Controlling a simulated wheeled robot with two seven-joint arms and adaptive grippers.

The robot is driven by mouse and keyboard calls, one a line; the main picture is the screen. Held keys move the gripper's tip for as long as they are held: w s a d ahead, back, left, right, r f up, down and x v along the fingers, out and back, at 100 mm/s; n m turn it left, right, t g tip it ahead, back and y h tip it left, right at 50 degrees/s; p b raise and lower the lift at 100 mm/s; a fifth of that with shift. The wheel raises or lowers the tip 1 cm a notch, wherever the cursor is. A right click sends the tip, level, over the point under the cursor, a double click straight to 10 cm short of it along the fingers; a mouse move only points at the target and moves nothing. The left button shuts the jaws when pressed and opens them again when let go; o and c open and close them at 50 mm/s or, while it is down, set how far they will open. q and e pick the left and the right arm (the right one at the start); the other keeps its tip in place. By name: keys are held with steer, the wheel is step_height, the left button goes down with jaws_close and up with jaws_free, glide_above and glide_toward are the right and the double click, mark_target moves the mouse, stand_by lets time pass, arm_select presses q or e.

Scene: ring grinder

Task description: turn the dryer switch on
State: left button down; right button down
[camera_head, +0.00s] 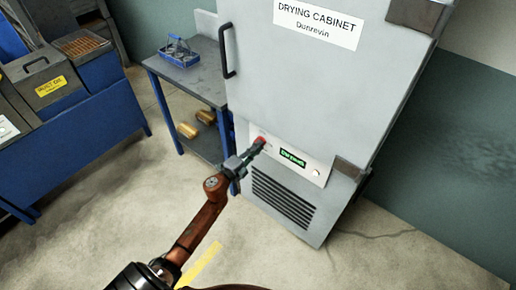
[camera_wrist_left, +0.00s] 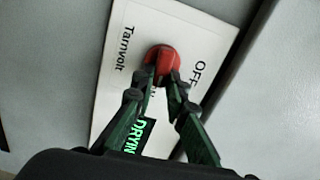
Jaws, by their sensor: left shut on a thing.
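The grey drying cabinet (camera_head: 290,90) has a white control panel (camera_head: 312,172) low on its front, with a lit green display (camera_head: 292,158). The red dryer switch (camera_head: 261,140) is at the panel's left end. My left gripper (camera_head: 255,147) reaches it from the lower left and is shut on it. In the left wrist view the red switch knob (camera_wrist_left: 162,59) sits between the fingertips, which partly cover it. The panel (camera_wrist_left: 125,60) there shows the words OFF and Tarnvolt, and the green display (camera_wrist_left: 135,138) reads DRYIN, partly hidden. My right gripper is not in view.
A vent grille (camera_head: 285,200) is below the panel, and a black door handle (camera_head: 227,50) is above. A table (camera_head: 190,83) with a blue carrier (camera_head: 179,52) stands left of the cabinet. A blue bench (camera_head: 75,130) stands at far left. The floor between is clear.

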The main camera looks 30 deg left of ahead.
arm_select(q)
steer(key=shift+f+m, duration=0.15)
steer(key=shift+m, duration=0.35)
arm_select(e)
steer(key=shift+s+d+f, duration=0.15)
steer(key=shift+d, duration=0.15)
arm_select(q)
steer(key=c, duration=1.9)
jaws_free()
steer(key=shift+c, duration=0.2)
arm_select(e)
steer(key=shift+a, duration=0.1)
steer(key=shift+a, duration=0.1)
arm_select(q)
steer(key=s, duration=1.2)
steer(key=shift+a, duration=0.4)
